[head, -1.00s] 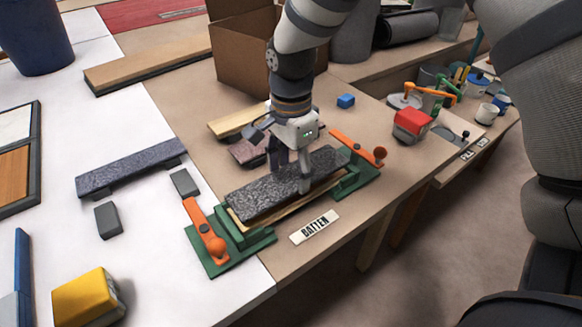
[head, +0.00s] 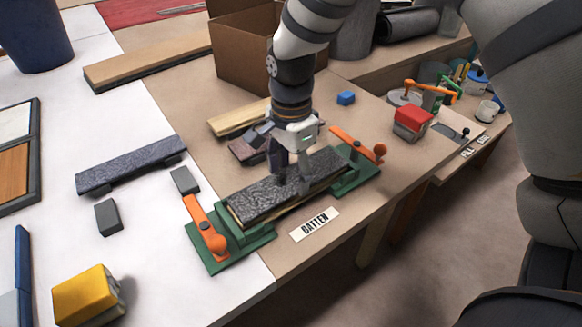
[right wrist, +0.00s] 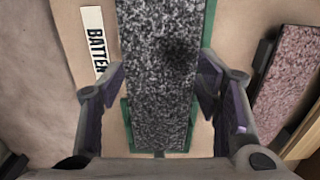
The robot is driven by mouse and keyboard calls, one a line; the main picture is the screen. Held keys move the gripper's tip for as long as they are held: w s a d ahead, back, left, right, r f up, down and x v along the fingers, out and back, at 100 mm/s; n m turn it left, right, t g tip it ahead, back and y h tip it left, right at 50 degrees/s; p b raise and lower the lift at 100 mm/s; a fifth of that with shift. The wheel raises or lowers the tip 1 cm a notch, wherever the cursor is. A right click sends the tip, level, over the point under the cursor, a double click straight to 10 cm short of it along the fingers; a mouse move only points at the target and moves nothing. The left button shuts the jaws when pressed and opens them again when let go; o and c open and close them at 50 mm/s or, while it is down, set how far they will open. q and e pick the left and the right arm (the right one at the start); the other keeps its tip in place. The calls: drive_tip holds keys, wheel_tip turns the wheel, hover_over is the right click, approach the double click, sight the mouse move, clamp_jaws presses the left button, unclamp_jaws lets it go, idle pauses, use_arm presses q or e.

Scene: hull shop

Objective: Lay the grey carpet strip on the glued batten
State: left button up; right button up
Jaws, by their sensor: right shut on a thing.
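The grey carpet strip (head: 255,202), speckled, lies along the batten (head: 290,210) in the green holder (head: 215,258). A pale wood edge of the batten shows under its front side. I cannot tell if the strip touches it all along. My right gripper (head: 291,180) is shut on the strip, near its middle. In the right wrist view the strip (right wrist: 160,110) runs between the two fingers, and a little green holder shows at its edges. My left gripper is not in view.
Orange levers (head: 203,222) sit at both holder ends. A bluish-grey strip (head: 125,168) lies on the white surface at left, near grey blocks (head: 108,218) and a yellow block (head: 88,297). A pinkish-brown strip (right wrist: 287,80) is behind the holder. A cardboard box (head: 237,60) stands farther back.

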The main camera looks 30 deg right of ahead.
drive_tip(key=shift+f, duration=0.5)
idle(0.8)
drive_tip(key=o, duration=1.2)
drive_tip(key=shift+r, duration=3.5)
